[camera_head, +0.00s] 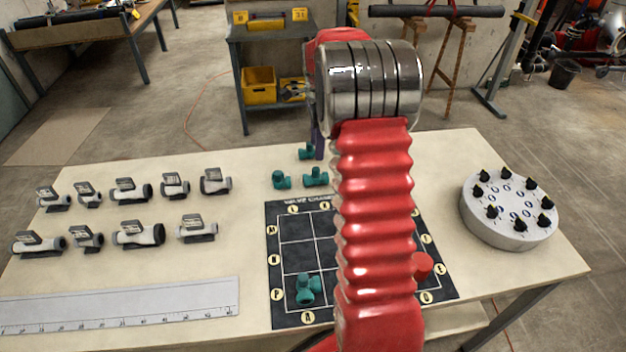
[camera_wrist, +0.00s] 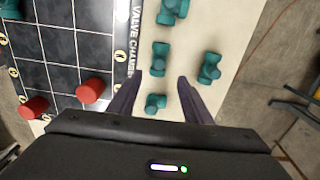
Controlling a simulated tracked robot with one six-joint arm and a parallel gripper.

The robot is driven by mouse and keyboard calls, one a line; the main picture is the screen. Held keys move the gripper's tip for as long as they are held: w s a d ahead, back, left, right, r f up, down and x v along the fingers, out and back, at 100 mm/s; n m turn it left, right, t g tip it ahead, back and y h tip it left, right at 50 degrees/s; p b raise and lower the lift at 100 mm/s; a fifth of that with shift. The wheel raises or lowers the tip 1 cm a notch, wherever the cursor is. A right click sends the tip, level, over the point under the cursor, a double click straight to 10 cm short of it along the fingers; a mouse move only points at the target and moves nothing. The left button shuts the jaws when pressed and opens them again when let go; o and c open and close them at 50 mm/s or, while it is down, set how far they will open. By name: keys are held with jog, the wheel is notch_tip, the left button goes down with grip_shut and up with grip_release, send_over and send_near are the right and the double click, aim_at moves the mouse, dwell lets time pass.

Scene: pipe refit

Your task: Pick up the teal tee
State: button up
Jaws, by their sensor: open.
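Several teal tees stand on the pale tabletop behind the black board. In the head view one is at the left (camera_head: 281,179), one beside it (camera_head: 316,176) and one farther back (camera_head: 306,151), next to a purple finger of my gripper (camera_head: 319,146). Another teal fitting (camera_head: 308,290) sits on the board's lower left square. In the wrist view my gripper (camera_wrist: 160,82) is open and empty. A teal tee (camera_wrist: 155,102) shows between its fingers, with others above (camera_wrist: 160,58) and to the right (camera_wrist: 209,67). I cannot tell the height between fingers and tee.
The black grid board (camera_head: 296,230) lies mid-table, partly hidden by my red arm. A red cylinder (camera_head: 422,265) stands on it. Grey valves (camera_head: 131,190) line the left, behind a white ruler (camera_head: 120,305). A round grey holder (camera_head: 508,212) with black knobs stands right.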

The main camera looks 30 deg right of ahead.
aim_at(315, 168)
notch_tip(315, 168, down, 6)
jog(key=shift+f, duration=0.1)
jog(key=shift+f, duration=0.1)
dwell(0.3)
jog(key=shift+w+a+f, duration=0.1)
jog(key=shift+a+f, duration=0.05)
jog(key=shift+f, duration=1.1)
jog(key=shift+w+a+f, duration=0.1)
jog(key=shift+f, duration=1.15)
jog(key=shift+c, duration=0.3)
jog(key=c, duration=1.1)
